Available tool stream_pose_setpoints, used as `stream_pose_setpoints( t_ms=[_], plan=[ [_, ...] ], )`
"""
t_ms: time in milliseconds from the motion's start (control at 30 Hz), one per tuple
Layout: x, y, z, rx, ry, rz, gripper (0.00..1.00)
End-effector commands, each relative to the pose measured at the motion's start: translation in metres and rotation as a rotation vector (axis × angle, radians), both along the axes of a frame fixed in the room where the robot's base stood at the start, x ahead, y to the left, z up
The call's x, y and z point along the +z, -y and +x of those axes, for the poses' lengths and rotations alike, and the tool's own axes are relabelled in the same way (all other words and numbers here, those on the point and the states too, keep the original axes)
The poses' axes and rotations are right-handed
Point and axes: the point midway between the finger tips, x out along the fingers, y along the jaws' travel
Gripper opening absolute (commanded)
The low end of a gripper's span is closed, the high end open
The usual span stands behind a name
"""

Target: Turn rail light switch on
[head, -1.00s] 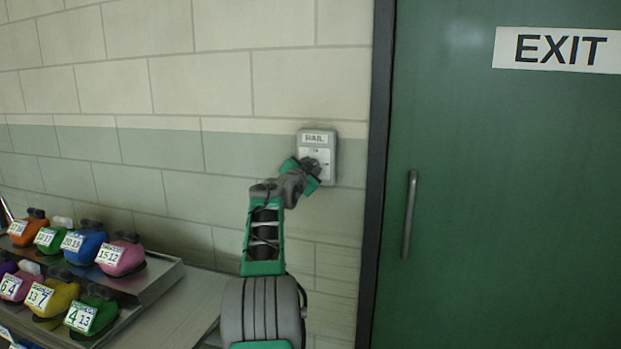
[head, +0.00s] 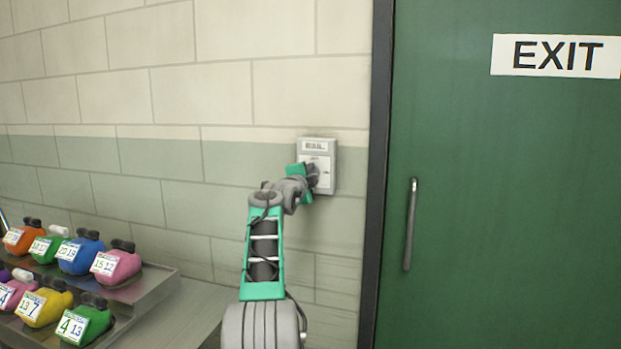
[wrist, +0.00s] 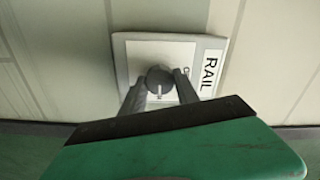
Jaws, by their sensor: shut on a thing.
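The rail light switch (head: 323,157) is a grey-white wall box labelled RAIL, fixed to the block wall left of the green door. It also shows in the wrist view (wrist: 133,59), with a dark round knob (wrist: 159,80) in the middle of its plate. My gripper (head: 311,177) is at the switch; its two fingers (wrist: 160,90) sit on either side of the knob and are shut on it. In the head view the gripper hides the knob. The knob's pale mark shows at its lower side in the wrist view.
A green door with an EXIT sign (head: 556,55) and a vertical handle (head: 410,224) stands to the right. At lower left a metal rack (head: 150,285) carries several coloured, numbered sling bags (head: 82,254). The wall around the switch is clear.

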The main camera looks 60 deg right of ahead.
Motion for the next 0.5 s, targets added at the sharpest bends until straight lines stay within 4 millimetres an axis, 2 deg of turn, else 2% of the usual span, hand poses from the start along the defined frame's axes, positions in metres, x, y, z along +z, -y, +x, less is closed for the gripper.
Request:
stream_pose_setpoints(
  t_ms=[433, 467, 500],
  plan=[
    [0.0000, 0.0002, -0.0005, -0.001, 0.011, 0.001, 0.00],
    [0.0000, 0.0002, -0.0004, -0.001, 0.011, 0.001, 0.39],
    [0.0000, 0.0002, -0.0004, -0.001, 0.010, 0.001, 0.43]
  ],
)
